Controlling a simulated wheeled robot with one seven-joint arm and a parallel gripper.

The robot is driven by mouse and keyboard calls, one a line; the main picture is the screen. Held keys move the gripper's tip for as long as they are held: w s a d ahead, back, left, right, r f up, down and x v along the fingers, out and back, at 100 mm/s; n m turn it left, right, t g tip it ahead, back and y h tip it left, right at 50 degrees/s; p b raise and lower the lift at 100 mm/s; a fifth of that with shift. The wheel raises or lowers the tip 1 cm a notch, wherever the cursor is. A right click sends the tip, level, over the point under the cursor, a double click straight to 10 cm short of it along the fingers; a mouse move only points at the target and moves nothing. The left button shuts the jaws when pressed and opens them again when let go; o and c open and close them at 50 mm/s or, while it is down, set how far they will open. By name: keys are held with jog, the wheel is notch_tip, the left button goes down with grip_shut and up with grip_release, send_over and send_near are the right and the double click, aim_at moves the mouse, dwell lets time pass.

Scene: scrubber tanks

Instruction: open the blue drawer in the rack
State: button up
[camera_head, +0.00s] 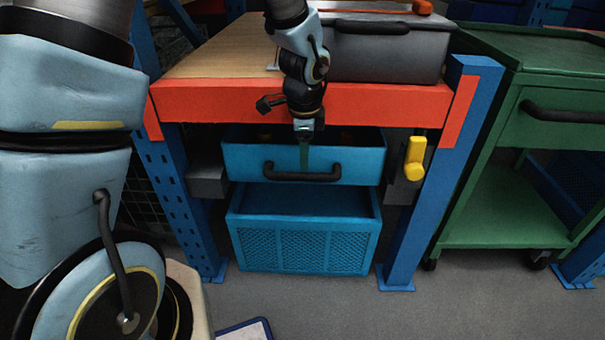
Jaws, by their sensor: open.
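The blue drawer (240,162) hangs under the orange beam of the rack (210,102), between its two blue posts. Its front carries a black bar handle (302,177). Dark contents show over its top edge, so the drawer seems to stand somewhat out, but how far I cannot tell. My gripper (304,168) points down in front of the drawer, at the middle of the handle. It is open. Only one finger shows clearly, and I cannot tell whether it touches the handle.
A blue perforated crate (300,247) stands on the floor below the drawer. A yellow lever (414,158) is right of the drawer. A grey toolbox (385,52) sits on the wooden top. A green cart (490,205) stands at right.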

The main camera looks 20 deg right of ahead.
aim_at(305, 174)
jog(key=f, duration=0.4)
jog(key=w+f+b, duration=0.1)
jog(key=f, duration=0.1)
jog(key=shift+d+f, duration=0.3)
jog(key=shift+f, duration=0.05)
grip_shut()
dwell(1.1)
